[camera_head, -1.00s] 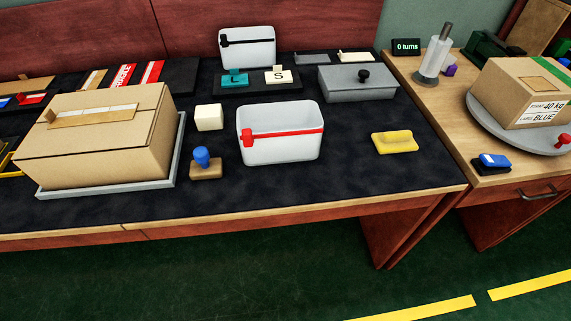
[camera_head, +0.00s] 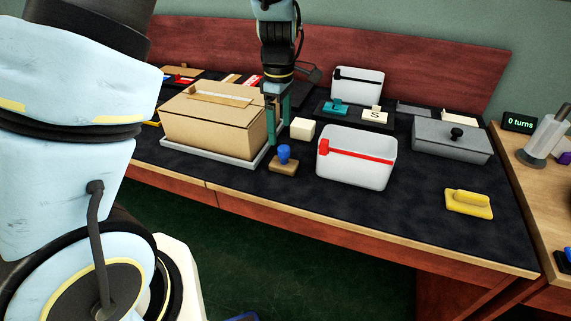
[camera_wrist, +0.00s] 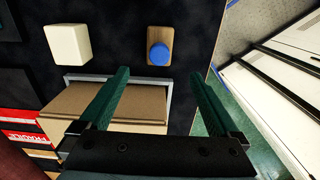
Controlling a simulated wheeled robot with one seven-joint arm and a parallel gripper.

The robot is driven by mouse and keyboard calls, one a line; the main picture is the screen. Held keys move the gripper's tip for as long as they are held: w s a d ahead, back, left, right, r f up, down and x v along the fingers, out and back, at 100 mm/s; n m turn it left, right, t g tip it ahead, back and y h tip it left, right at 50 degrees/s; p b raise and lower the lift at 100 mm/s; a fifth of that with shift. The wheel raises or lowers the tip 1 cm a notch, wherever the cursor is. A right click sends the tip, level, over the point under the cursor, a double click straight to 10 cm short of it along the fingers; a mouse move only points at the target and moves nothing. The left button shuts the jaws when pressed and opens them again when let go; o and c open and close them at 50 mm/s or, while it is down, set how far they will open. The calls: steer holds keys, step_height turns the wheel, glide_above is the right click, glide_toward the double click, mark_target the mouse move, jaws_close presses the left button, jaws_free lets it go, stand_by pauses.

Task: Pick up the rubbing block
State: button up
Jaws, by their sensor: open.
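No object is labelled as the rubbing block. A yellow block with a raised grip (camera_head: 468,202) lies flat at the right of the dark table top. A wooden block with a blue round knob (camera_head: 284,160) stands near the front edge; it also shows in the wrist view (camera_wrist: 159,47), ahead of the fingertips. My gripper (camera_head: 277,142) points down between the cardboard box (camera_head: 215,120) and the cream cube (camera_head: 303,129), left of and behind the wooden block. In the wrist view my gripper (camera_wrist: 160,76) is open, with nothing held between its green fingers.
A white bin with a red band (camera_head: 356,160) stands right of the wooden block. A grey lidded box (camera_head: 451,143) is behind the yellow block. The cardboard box sits on a grey tray close to my gripper.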

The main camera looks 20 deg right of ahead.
mark_target(284, 159)
steer(key=f, duration=0.3)
steer(key=d+f, duration=0.1)
steer(key=f, duration=0.1)
steer(key=shift+s+f, duration=0.1)
steer(key=shift+s, duration=0.05)
steer(key=shift+s+f+p, duration=0.1)
steer(key=shift+f+p, duration=0.8)
steer(key=shift+f, duration=2)
steer(key=shift+a, duration=0.1)
steer(key=shift+c, duration=0.4)
jaws_close()
